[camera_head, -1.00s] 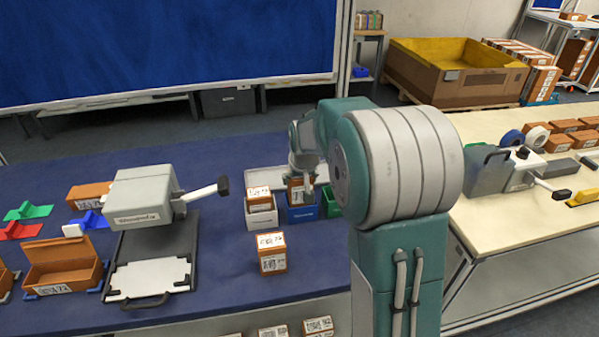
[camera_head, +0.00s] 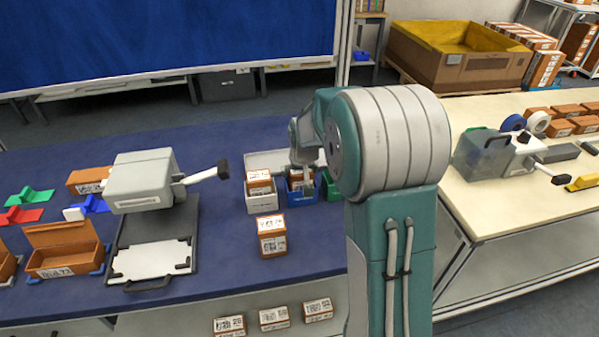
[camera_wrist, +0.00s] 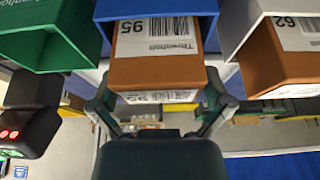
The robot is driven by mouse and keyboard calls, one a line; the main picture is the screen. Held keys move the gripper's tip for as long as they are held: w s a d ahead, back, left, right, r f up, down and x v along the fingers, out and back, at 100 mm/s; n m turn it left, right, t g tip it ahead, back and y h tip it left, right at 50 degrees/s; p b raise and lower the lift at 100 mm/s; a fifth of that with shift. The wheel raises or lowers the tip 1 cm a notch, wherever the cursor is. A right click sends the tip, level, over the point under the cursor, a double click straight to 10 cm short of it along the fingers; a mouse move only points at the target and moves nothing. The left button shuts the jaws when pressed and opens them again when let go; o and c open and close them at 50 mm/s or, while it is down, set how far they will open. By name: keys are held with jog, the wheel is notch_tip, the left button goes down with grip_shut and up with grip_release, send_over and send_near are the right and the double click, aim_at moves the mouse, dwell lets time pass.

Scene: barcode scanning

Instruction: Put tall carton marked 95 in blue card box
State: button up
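The tall carton marked 95 (camera_wrist: 155,72) is brown with white labels. In the wrist view its far part is inside the blue card box (camera_wrist: 157,8), and its near end sticks out. The blue box (camera_head: 301,199) stands between a white and a green box in the head view. My gripper (camera_wrist: 160,88) has a finger against each side of the carton's near end and appears shut on it. In the head view my gripper (camera_head: 304,165) is above the blue box, and my arm hides part of it.
The white box (camera_head: 260,203) holds a carton marked 62 (camera_wrist: 285,70). The green box (camera_head: 331,188) is partly behind my arm. Another carton (camera_head: 271,243) stands in front of the boxes. A grey scanner stand (camera_head: 147,183) is at the left.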

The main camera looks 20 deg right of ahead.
dwell(0.5)
jog(key=shift+r, duration=3.9)
jog(key=v, duration=1.1)
jog(key=shift+s+r, duration=0.2)
jog(key=shift+r, duration=0.15)
jog(key=s+a+f, duration=0.1)
jog(key=s+a, duration=0.2)
jog(key=s, duration=0.5)
jog(key=s+a+f+n, duration=0.1)
jog(key=s+a, duration=0.3)
jog(key=s, duration=0.5)
jog(key=s+a+f+n+t+y, duration=0.1)
jog(key=s+a+f, duration=0.1)
jog(key=s, duration=0.7)
jog(key=shift+a, duration=0.7)
jog(key=shift+s, duration=0.1)
